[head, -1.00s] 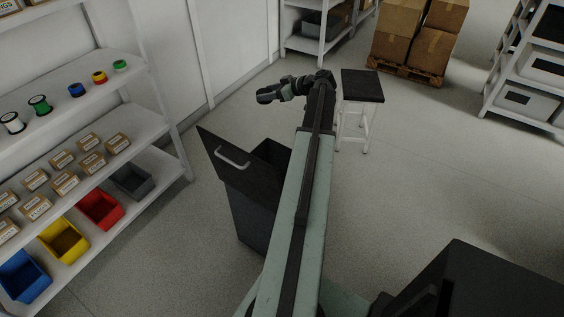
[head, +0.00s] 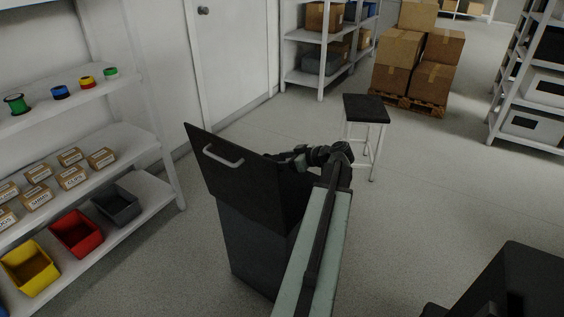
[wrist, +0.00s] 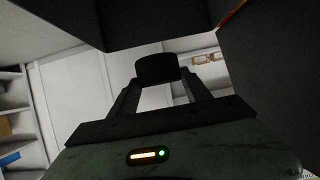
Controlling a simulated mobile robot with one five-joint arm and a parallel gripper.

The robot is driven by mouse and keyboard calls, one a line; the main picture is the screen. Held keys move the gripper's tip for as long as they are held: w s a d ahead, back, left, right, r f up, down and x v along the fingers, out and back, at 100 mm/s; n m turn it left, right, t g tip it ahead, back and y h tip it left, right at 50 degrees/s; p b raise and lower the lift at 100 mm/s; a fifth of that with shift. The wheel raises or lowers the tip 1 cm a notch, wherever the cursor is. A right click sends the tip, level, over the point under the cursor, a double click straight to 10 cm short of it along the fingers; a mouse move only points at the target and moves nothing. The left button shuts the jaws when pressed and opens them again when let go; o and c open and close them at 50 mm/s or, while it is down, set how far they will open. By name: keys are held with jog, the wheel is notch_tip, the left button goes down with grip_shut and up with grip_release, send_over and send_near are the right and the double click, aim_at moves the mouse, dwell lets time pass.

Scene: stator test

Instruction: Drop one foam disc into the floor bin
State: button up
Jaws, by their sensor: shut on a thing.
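The floor bin (head: 250,235) is dark, and its raised lid (head: 230,165) with a pale handle faces me in the head view. The lid hides the bin's opening. My gripper (head: 288,157) is at the lid's right edge, and its tip is partly hidden there. In the wrist view, my gripper (wrist: 160,84) is shut on a dark round foam disc (wrist: 156,66) held between the fingertips. Large dark surfaces fill the top and right of that view, close to the disc. I cannot tell which parts of the bin they are.
A stool (head: 366,108) with a dark seat stands behind and right of my arm. Shelves (head: 150,190) with spools, small boxes and coloured bins stand at the left. Stacked cartons (head: 420,60) sit on a pallet at the back.

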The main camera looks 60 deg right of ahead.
notch_tip(320, 180, down, 5)
jog(key=b, duration=0.3)
jog(key=shift+r+b, duration=0.2)
jog(key=shift+b, duration=0.1)
jog(key=o, duration=1.4)
jog(key=p+v, duration=0.3)
jog(key=v, duration=0.4)
jog(key=shift+s+r, duration=0.2)
jog(key=shift+s, duration=0.15)
jog(key=shift+s, duration=0.1)
